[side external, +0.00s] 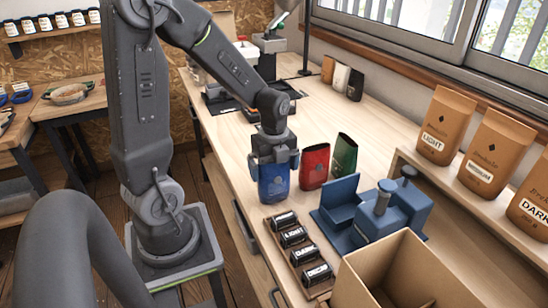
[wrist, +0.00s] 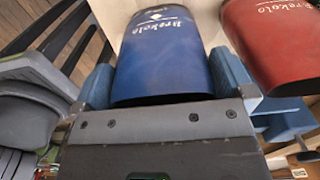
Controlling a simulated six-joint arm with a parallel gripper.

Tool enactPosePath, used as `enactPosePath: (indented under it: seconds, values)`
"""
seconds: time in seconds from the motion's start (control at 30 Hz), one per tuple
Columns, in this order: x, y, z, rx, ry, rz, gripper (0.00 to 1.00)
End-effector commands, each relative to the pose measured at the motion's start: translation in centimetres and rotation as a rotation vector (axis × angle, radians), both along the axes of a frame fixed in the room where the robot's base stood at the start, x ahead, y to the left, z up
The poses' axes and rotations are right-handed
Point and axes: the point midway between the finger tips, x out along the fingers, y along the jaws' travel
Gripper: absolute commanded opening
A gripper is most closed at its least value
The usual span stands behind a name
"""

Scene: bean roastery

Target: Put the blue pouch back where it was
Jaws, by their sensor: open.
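The blue pouch (side external: 274,184) stands upright at the counter's front edge, left of the red pouch (side external: 314,166) and the green pouch (side external: 343,154). My gripper (side external: 274,162) points down over its top, with a finger on each side of it. In the wrist view the blue pouch (wrist: 163,55) lies between the two open fingers, and the red pouch (wrist: 275,45) is just beyond the right finger. I cannot tell whether either finger touches the blue pouch. The base of the blue pouch is on or very near the counter.
A wooden tray of labelled black tins (side external: 291,234), a blue sealing machine (side external: 377,214) and an open cardboard box (side external: 400,275) are nearer the camera. Brown bags (side external: 447,125) stand on a raised shelf at right.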

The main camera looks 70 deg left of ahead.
Motion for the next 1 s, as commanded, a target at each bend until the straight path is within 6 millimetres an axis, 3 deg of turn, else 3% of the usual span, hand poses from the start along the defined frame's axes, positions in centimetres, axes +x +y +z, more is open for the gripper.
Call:
enactPosePath:
  seconds: [0.17, 0.53, 0.83, 1.0]
  values:
    - [0.1, 0.1, 2.4, 0.004, -0.008, 0.0, 1.0]
    - [0.1, 0.0, 9.8, 0.003, -0.006, 0.0, 1.0]
    - [-0.1, -0.5, 12.3, 0.006, -0.014, 0.037, 1.0]
    - [-0.9, -3.0, 13.4, 0.021, -0.095, 0.274, 1.0]
